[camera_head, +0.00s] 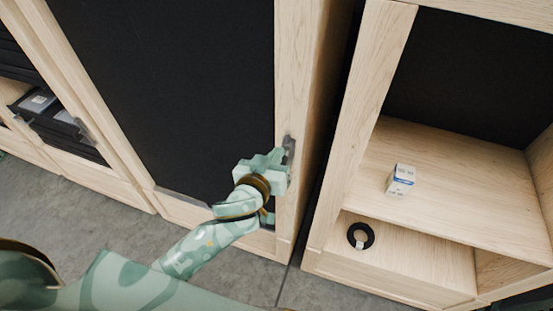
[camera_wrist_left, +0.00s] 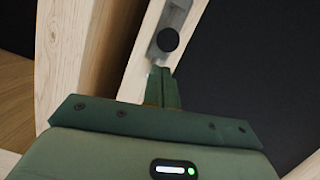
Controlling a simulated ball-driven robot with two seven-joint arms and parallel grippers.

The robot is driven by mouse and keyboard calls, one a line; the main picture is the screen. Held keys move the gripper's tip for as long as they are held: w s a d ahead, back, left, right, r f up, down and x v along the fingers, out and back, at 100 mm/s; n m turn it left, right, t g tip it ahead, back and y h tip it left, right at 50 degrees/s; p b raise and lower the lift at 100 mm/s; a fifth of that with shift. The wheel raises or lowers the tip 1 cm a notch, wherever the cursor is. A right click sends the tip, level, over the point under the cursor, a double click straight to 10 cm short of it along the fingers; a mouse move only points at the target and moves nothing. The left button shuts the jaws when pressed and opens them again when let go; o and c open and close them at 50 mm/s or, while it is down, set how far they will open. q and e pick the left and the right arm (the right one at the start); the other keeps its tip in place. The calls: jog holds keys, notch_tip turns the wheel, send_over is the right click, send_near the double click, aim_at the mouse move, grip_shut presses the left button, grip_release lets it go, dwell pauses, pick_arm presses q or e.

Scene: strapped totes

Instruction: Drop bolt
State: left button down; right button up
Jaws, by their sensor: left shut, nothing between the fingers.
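The bolt is a grey metal fitting (camera_head: 289,147) on the light wooden frame of a tall cabinet with a dark panel. In the left wrist view it shows as a grey plate with a round black knob (camera_wrist_left: 167,40). My left gripper (camera_head: 279,160) is at the frame, close to the fitting and partly in front of it. In the left wrist view its green fingers (camera_wrist_left: 163,86) are together and empty, with their tips just below the knob. I cannot tell whether they touch it. My right gripper is not in view.
An open wooden shelf unit (camera_head: 358,110) stands to the right, with a small white and blue box (camera_head: 401,179) on one shelf and a black ring-shaped roll (camera_head: 361,236) below. Another cabinet with dark trays (camera_head: 53,122) is at left. Grey floor (camera_head: 95,213) is bare in front.

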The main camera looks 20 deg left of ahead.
pick_arm(q)
jog(key=shift+d+f, duration=0.15)
jog(key=shift+f, duration=0.4)
notch_tip(320, 180, down, 4)
jog(key=b, duration=0.2)
jog(key=shift+r+b, duration=0.25)
jog(key=shift+b, duration=0.1)
jog(key=shift+r, duration=0.1)
